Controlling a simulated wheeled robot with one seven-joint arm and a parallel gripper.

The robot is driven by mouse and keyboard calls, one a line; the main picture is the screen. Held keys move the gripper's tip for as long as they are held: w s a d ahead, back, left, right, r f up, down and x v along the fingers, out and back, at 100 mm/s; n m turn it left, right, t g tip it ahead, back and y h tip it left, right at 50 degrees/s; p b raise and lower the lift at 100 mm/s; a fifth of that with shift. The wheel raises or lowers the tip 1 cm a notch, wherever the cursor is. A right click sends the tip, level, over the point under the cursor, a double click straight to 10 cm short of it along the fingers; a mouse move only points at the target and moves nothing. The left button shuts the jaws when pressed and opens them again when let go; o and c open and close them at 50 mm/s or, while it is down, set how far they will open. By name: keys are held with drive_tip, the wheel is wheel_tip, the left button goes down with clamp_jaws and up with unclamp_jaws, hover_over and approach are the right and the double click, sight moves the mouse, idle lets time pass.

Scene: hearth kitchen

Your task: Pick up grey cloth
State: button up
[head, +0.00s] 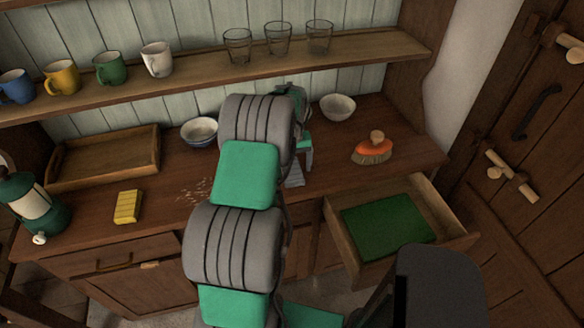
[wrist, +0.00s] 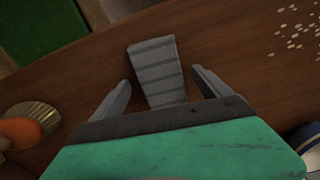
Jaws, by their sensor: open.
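The grey cloth (wrist: 156,66) lies on the wooden counter, a folded strip with faint darker bands. In the wrist view it sits between the two fingers of my gripper (wrist: 161,80), its far end reaching past the fingertips. The fingers are open, with a gap on each side of the cloth. In the head view a part of the cloth (head: 294,179) shows near the counter's front edge, beside my gripper (head: 306,166). My arm hides the rest. I cannot tell how high the fingers are above the counter.
An orange brush (head: 372,148) stands to the right. An open drawer (head: 455,238) with a green lining juts out at front right. Crumbs (head: 194,190) and a yellow sponge (head: 128,206) lie left. Bowls (head: 338,107) (head: 199,132) stand behind; a wooden tray (head: 104,158) is at back left.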

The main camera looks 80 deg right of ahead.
drive_tip(key=c, duration=1.4)
drive_tip(key=shift+c, duration=0.2)
drive_tip(key=shift+r+b, duration=0.6)
drive_tip(key=s+a+r+b, duration=0.4)
drive_tip(key=s+a+r, duration=0.2)
drive_tip(key=a+r, duration=0.5)
drive_tip(key=shift+a+r+b, duration=0.35)
drive_tip(key=shift+a+r, duration=0.05)
drive_tip(key=shift+a, duration=0.4)
